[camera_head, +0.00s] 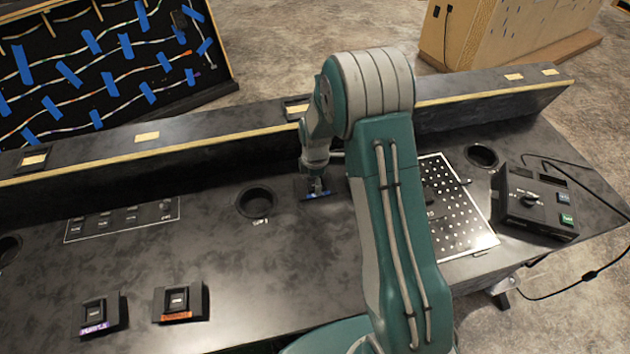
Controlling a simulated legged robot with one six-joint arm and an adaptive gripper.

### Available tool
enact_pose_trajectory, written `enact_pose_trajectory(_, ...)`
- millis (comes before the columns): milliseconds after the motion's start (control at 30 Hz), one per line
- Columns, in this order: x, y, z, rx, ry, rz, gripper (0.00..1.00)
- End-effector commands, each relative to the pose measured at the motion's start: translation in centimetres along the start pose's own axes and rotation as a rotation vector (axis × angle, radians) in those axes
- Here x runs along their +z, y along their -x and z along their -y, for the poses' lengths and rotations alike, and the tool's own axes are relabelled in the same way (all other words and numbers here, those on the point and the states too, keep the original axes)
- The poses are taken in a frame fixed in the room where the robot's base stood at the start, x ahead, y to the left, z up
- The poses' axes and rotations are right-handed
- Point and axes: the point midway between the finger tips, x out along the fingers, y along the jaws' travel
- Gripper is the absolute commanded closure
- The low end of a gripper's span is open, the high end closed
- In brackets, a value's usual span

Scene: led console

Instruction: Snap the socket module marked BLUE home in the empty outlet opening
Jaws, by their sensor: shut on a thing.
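My gripper (316,184) points down at the desk, between the round hole and the perforated plate, and is small and partly hidden in this view. It is shut on a dark module with a blue strip (317,195), which appears to be the BLUE socket module. The module is low over the desk surface or touching it; I cannot tell which. On the raised back ledge, a dark rectangular outlet frame (297,107) sits partly behind my arm. Another such frame (34,160) is at the far left of the ledge. I cannot tell which one is empty.
Modules marked purple (97,312) and orange (179,303) sit at the front left. A round hole (256,203) is left of my gripper. A perforated plate (460,212) and a control box (536,203) with a cable are right. The ledge (220,140) runs behind.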

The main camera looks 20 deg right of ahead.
Motion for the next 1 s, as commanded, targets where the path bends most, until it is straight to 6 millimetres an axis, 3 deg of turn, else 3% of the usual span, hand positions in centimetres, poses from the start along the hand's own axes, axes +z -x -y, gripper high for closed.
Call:
enact_pose_trajectory(33, 0.0, -0.1, 0.0, -0.001, 0.000, 0.000, 0.13)
enact_pose_trajectory(67, 0.0, -0.1, 0.0, -0.001, 0.000, 0.000, 0.00)
enact_pose_trajectory(567, 0.0, 0.4, 0.1, 0.000, 0.000, 0.000, 0.00)
enact_pose_trajectory(667, 0.0, 1.7, 0.0, 0.003, 0.000, 0.000, 0.00)
enact_pose_trajectory(1000, -0.1, 8.7, -0.1, 0.004, 0.000, 0.001, 0.00)
